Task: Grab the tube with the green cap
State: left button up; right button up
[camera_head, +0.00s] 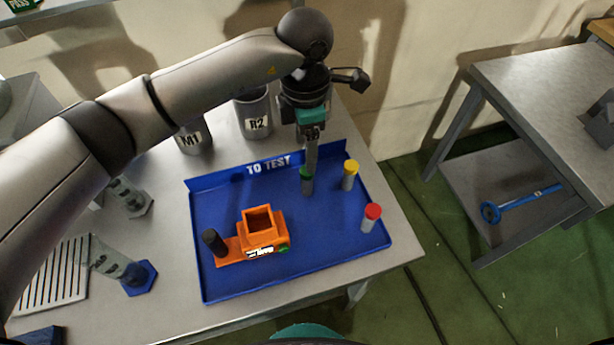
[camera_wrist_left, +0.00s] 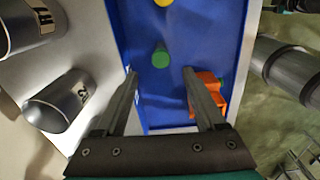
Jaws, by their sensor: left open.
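The tube with the green cap (camera_head: 307,186) stands in the blue "TO TEST" tray (camera_head: 225,285), near its back edge. My left gripper (camera_head: 311,165) is above it, pointing down, and partly covers the cap in the head view. In the left wrist view the green cap (camera_wrist_left: 161,57) shows between the lines of the two open fingers, a little beyond the fingertips (camera_wrist_left: 159,72). The gripper is open and empty. How far the fingers are above the cap is hard to tell. My right gripper is not in view.
A yellow-capped tube (camera_head: 350,175) and a red-capped tube (camera_head: 371,218) stand to the right in the tray. An orange holder (camera_head: 262,235) and a black-capped item (camera_head: 213,242) are at front left.

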aim_at(307, 182)
pick_arm(q)
notch_tip(307, 182, down, 3)
jog(key=shift+r, duration=0.15)
jog(key=shift+f, duration=0.5)
jog(key=shift+d+f, duration=0.15)
jog(key=shift+f, duration=2.25)
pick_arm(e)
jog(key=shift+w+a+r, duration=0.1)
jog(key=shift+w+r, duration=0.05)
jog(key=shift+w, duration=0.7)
pick_arm(q)
jog(key=shift+c, duration=0.4)
grip_shut()
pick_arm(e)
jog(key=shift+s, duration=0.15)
